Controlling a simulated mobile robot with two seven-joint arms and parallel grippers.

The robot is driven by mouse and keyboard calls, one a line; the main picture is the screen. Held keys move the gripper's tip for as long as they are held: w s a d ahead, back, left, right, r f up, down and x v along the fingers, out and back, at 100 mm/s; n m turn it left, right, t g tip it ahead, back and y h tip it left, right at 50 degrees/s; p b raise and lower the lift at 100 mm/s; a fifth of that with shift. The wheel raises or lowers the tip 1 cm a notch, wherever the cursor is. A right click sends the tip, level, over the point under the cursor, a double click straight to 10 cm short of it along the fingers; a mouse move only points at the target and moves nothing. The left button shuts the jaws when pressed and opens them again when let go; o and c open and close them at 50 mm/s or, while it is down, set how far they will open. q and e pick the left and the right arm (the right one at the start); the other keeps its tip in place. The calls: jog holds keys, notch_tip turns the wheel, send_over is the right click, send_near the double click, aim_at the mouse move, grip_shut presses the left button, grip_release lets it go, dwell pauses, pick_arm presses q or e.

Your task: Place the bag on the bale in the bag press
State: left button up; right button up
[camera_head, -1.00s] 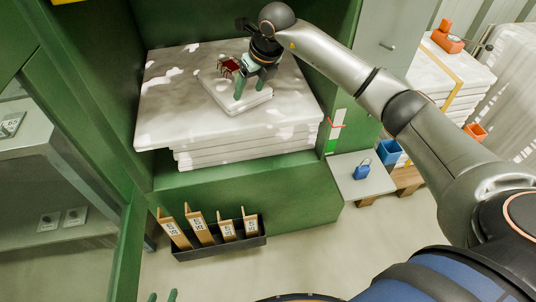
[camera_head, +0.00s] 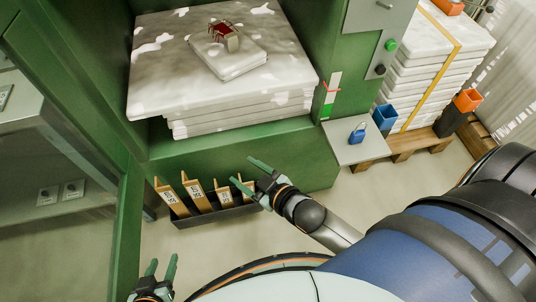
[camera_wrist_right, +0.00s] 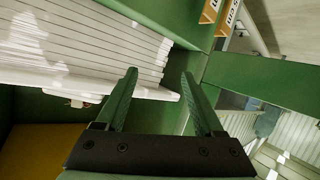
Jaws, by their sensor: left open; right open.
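The bag (camera_head: 222,62), a small grey-white slab, lies flat on top of the bale (camera_head: 165,75) inside the green bag press (camera_head: 235,163). A small dark red object with thin legs (camera_head: 222,33) sits on the bag's upper side. My right gripper (camera_head: 252,174) is open and empty in front of the press's lower green panel, well below the bag and apart from it. The right wrist view shows its two fingers (camera_wrist_right: 160,85) spread with nothing between them. My left gripper (camera_head: 162,268) is open and empty at the bottom left, partly cut off by the frame edge.
A black rack (camera_head: 215,217) with several tan labelled pieces is close to my right gripper. A grey shelf (camera_head: 345,148) with a blue padlock (camera_head: 358,133) juts out at the right. A strapped white stack (camera_head: 420,80) stands on a wooden pallet behind it. The floor in front is clear.

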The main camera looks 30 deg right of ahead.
jog(key=s+f+m+g, duration=0.3)
jog(key=s+f, duration=0.3)
jog(key=s, duration=0.3)
jog(key=shift+s+d+f+g+h, duration=0.25)
jog(key=shift+d+f+g+h, duration=0.1)
jog(key=shift+d+g, duration=0.15)
jog(key=shift+c, duration=0.2)
